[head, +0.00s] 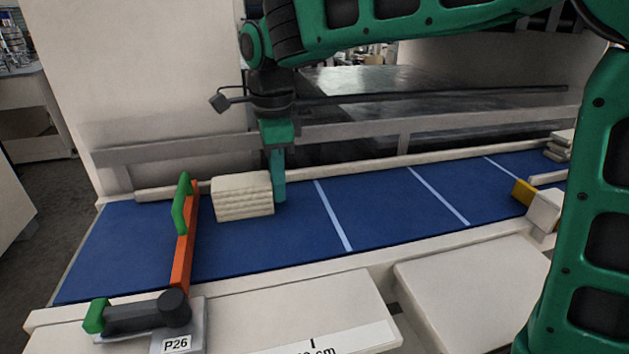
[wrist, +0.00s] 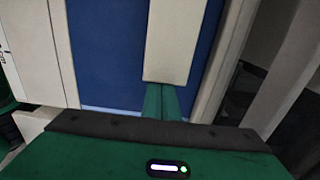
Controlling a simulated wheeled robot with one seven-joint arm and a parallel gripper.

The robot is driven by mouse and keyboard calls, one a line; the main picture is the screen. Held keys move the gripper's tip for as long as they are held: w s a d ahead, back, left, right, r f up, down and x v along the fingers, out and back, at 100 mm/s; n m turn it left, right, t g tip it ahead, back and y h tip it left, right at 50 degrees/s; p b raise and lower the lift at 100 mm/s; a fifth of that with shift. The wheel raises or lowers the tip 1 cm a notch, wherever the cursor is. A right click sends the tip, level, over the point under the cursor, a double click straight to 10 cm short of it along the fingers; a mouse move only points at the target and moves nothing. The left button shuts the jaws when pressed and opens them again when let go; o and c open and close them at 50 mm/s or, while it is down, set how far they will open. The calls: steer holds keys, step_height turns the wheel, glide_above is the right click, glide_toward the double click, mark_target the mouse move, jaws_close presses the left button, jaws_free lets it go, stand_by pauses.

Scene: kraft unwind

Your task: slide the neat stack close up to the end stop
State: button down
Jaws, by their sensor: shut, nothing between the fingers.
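The neat stack (head: 243,197) is a cream, layered block on the blue belt surface (head: 300,235). In the wrist view the stack's pale top (wrist: 172,45) lies just beyond my green fingertips (wrist: 162,100). The face of the stack toward my fingers is hidden.
White lines (head: 333,215) cross the belt to the right. A white block with a yellow part (head: 540,205) sits at the right end, with grey stacked pieces (head: 560,147) behind. A low rail (head: 400,160) runs along the back. The belt is clear left of the stop.

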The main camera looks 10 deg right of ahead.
mark_target(262, 178)
steer(key=a, duration=0.3)
steer(key=shift+s+a, duration=0.1)
steer(key=shift+a, duration=0.05)
